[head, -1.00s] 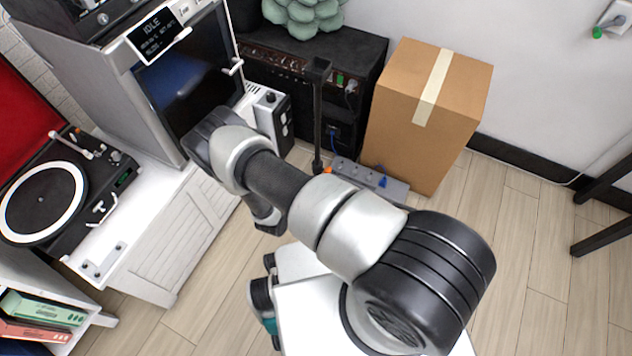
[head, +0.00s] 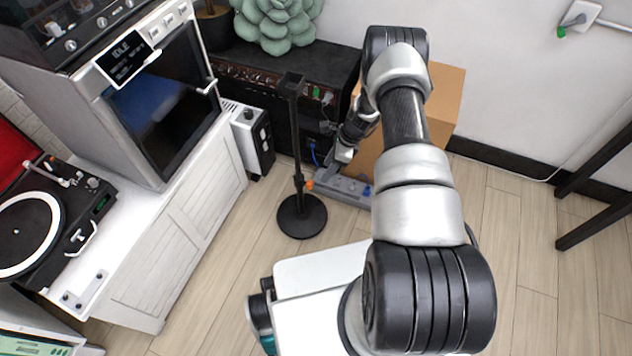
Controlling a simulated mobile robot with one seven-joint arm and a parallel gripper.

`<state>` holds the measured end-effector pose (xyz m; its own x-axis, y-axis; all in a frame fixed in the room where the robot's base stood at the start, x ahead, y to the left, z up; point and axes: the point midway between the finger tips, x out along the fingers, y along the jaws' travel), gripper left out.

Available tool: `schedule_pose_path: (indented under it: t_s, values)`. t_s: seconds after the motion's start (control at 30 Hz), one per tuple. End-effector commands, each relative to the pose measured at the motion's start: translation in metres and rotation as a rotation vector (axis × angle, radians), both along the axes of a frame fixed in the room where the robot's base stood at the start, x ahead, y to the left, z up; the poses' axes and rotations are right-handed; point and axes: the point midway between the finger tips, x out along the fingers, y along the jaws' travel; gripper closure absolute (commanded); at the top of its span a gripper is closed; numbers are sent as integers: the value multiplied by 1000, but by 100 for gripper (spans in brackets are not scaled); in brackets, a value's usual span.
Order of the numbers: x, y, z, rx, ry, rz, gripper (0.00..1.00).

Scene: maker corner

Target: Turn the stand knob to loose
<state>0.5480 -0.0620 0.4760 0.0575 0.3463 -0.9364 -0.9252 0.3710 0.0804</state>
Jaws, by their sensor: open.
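The black stand (head: 294,135) is upright on the floor, with a round base and a bracket-like top. A small orange knob (head: 309,184) is on the right side of its pole, low down above the base. My gripper (head: 340,155) hangs to the right of the pole, higher in the picture than the knob and apart from it. It is open, and I see nothing held in it. The fingers are small and partly dark against the amplifier. The knob's setting is too small to read.
A grey power strip (head: 345,188) with plugs lies just right of the stand. A black amplifier (head: 270,85) stands behind, with a green plant (head: 275,25) on top. A cardboard box (head: 445,95) is behind my arm.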

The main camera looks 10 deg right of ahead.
Motion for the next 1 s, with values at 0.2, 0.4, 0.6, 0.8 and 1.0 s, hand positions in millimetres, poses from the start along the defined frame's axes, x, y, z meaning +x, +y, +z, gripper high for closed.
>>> schedule_pose_path:
  t_s: [0.2, 0.4, 0.6, 0.8, 1.0]
  values:
    - [26, -15, 8, 47, -7, -258, 52]
    - [30, -3, -22, 47, -5, -254, 52]
    - [37, 13, -64, 46, -6, -250, 52]
    - [43, 29, -104, 46, -6, -249, 52]
    - [49, 41, -134, 45, -8, -250, 52]
